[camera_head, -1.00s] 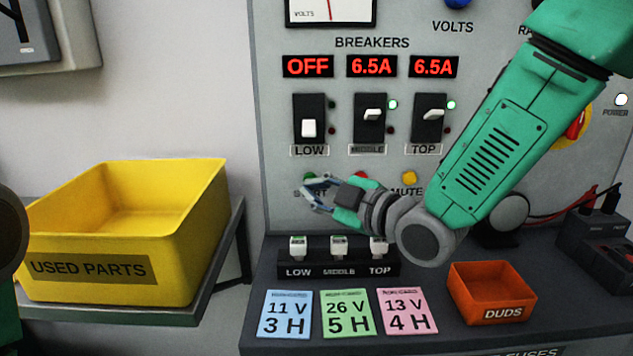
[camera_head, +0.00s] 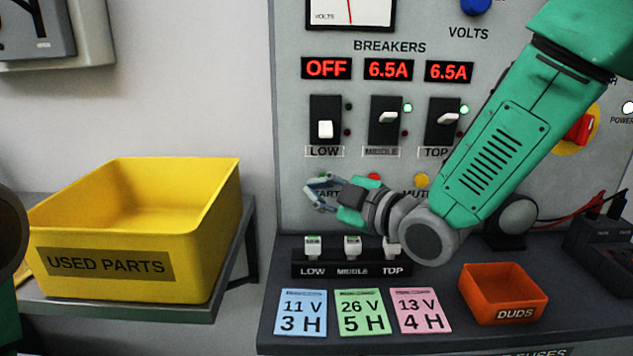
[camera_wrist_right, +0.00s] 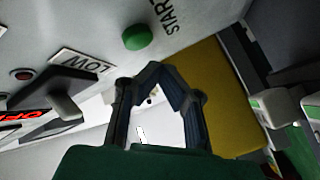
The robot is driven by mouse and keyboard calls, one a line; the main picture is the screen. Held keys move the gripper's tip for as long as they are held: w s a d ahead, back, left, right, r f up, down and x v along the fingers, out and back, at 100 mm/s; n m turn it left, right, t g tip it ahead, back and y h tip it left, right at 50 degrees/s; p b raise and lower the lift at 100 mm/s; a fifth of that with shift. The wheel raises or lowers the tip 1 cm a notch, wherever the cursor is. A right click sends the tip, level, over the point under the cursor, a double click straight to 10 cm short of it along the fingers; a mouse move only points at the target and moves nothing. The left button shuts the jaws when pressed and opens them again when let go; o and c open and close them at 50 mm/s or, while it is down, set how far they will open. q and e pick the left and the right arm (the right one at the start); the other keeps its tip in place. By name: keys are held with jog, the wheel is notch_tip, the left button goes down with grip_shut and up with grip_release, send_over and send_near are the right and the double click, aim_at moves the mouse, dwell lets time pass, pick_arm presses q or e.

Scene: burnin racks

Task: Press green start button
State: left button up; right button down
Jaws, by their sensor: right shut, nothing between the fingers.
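The green start button (camera_wrist_right: 137,37) shows clearly in the right wrist view, round and domed on the grey panel beside the START label. In the head view, my right gripper's fingers lie in front of the START label and largely cover the button. My right gripper (camera_head: 318,191) is shut and empty, its fingers pointing left along the panel front. In the right wrist view the fingers (camera_wrist_right: 162,90) are below the button in the picture, with a visible gap; I see no contact. My left gripper is not in view.
The breaker switches (camera_head: 325,129) are above; LOW reads OFF. Red (camera_head: 374,178) and yellow (camera_head: 421,180) buttons sit right of START. Below are a fuse holder (camera_head: 345,270), cards (camera_head: 300,312) and an orange DUDS bin (camera_head: 503,312). A yellow bin (camera_head: 200,258) stands left.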

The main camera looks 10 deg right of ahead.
jog(key=shift+w+d, duration=0.1)
jog(key=shift+w, duration=0.1)
jog(key=shift+w+d, duration=0.1)
jog(key=shift+d, duration=0.4)
jog(key=shift+w+a, duration=0.15)
jog(key=shift+a, duration=0.2)
jog(key=shift+w+d, duration=0.1)
jog(key=shift+d, duration=0.25)
jog(key=shift+s+a, duration=0.3)
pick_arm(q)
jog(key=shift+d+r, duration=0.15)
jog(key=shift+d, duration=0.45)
pick_arm(e)
jog(key=shift+s+d, duration=0.35)
jog(key=shift+s, duration=0.05)
